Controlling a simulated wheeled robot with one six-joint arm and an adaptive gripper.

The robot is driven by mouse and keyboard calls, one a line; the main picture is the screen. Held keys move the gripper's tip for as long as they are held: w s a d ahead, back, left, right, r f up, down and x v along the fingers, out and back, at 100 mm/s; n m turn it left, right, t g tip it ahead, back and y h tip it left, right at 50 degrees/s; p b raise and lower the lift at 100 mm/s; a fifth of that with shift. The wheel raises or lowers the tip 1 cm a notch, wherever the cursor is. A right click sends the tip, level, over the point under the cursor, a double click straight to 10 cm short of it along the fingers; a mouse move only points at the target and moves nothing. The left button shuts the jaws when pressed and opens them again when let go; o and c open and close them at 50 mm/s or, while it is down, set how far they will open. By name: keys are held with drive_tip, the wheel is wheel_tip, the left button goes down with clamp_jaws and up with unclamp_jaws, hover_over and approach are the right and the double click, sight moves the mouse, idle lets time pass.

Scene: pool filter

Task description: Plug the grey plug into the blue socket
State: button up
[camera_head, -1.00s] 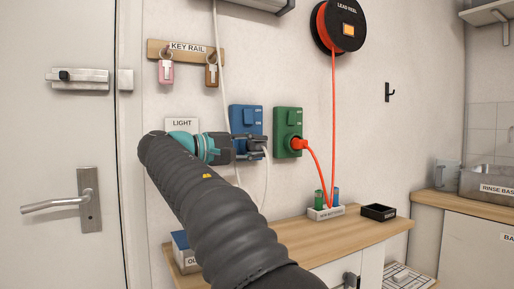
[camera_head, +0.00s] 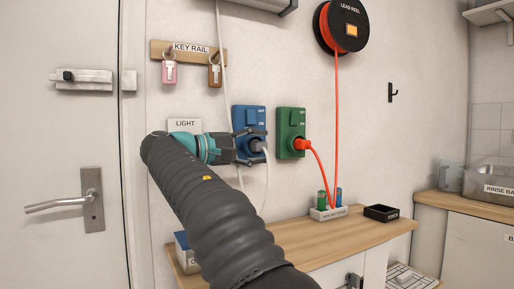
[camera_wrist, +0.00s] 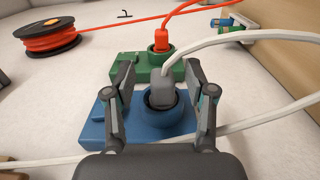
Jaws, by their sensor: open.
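The blue socket (camera_head: 247,119) is on the wall, left of the green socket. The grey plug (camera_wrist: 160,90) sits in the round opening of the blue socket (camera_wrist: 176,130) in the wrist view, with its pale cable leading off to the right. My gripper (camera_head: 258,146) is at the blue socket. In the wrist view its two fingers (camera_wrist: 160,82) stand apart on either side of the plug, with gaps between them and it. How deep the plug sits is hard to tell.
The green socket (camera_head: 291,121) beside it holds an orange plug (camera_head: 302,145) whose cable runs near. A white cable hangs past the blue socket. A wooden counter (camera_head: 310,246) with a bottle tray (camera_head: 328,213) and a black tray (camera_head: 381,212) lies below.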

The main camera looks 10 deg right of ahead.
drive_tip(key=shift+v, duration=2.45)
